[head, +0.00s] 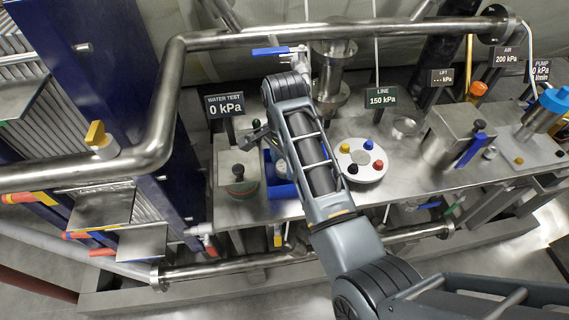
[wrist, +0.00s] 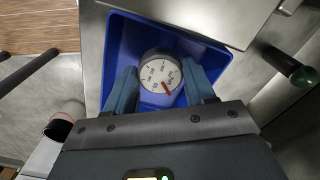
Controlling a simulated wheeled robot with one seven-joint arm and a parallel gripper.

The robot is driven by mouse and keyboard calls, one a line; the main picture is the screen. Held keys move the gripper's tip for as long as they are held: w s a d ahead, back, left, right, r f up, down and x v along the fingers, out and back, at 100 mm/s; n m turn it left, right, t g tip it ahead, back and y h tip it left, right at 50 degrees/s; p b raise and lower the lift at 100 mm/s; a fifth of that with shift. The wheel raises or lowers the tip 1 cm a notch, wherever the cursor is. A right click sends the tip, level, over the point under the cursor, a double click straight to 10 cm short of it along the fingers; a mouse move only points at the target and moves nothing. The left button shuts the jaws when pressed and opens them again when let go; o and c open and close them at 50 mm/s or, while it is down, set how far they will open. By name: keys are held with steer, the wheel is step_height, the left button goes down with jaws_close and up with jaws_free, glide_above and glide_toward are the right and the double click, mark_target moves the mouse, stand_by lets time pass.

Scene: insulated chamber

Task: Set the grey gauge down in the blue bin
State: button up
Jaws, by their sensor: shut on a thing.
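The grey gauge (wrist: 161,72), with a round white dial and a red needle, is between the fingers of my gripper (wrist: 163,90) in the wrist view. My gripper is shut on it. The blue bin (wrist: 118,52) lies beneath and around the gauge in that view, with its floor and walls showing. I cannot tell whether the gauge touches the bin floor. In the head view the blue bin (head: 284,190) sits on the metal bench, partly hidden by my arm. The gauge is mostly hidden there.
A white disc with coloured knobs (head: 362,161) stands right of the bin. A dark-green-tipped lever (wrist: 303,75) reaches in at the right of the wrist view. A large pipe (head: 175,100) runs in front at left.

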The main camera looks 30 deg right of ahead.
steer(key=shift+f, duration=0.55)
steer(key=shift+f, duration=0.1)
steer(key=o, duration=1)
steer(key=shift+f, duration=0.1)
